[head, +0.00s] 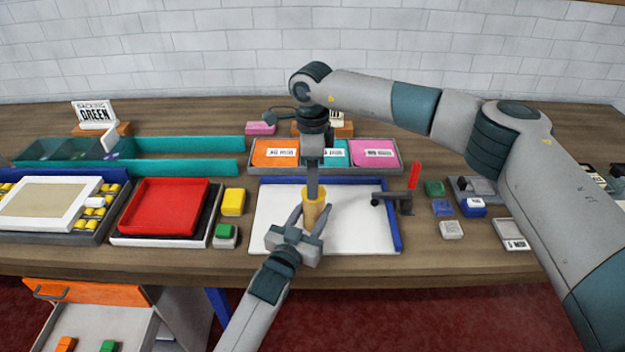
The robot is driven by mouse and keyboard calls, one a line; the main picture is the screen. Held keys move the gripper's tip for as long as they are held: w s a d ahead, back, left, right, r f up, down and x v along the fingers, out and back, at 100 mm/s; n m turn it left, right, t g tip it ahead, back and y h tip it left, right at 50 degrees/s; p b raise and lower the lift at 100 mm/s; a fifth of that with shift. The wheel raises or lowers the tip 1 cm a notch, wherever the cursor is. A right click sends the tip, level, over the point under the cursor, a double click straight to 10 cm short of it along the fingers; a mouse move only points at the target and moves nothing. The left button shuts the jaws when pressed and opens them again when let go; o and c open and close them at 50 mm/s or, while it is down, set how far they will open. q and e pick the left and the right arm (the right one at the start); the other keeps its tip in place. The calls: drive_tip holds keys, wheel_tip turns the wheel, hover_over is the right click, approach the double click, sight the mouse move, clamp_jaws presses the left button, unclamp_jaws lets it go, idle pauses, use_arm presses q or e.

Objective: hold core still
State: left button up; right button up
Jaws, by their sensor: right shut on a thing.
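A tan-orange upright core (314,203) stands over the white board (362,222) near the front of the table. My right gripper (313,188) points straight down from above and is shut on the upper end of the core. My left gripper (309,216) reaches in from the front, with one finger on each side of the core's lower part. I cannot tell whether its fingers touch the core. The core's lower end is hidden behind the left gripper.
A tray of coloured labelled packs (398,157) lies behind. A red tray (163,206) and a yellow block (232,201) are left. Small blocks (451,229) lie right. The board's front right is clear.

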drive_tip(key=shift+r, duration=0.2)
wheel_tip(320, 180, up, 8)
idle(1.8)
idle(0.5)
use_arm(q)
drive_tip(key=o, duration=1.3)
drive_tip(key=shift+o, duration=0.2)
drive_tip(key=shift+s, duration=0.1)
drive_tip(key=v, duration=1.1)
drive_tip(key=shift+s+a+f, duration=0.1)
drive_tip(key=shift+s+a, duration=0.1)
drive_tip(key=shift+s, duration=0.15)
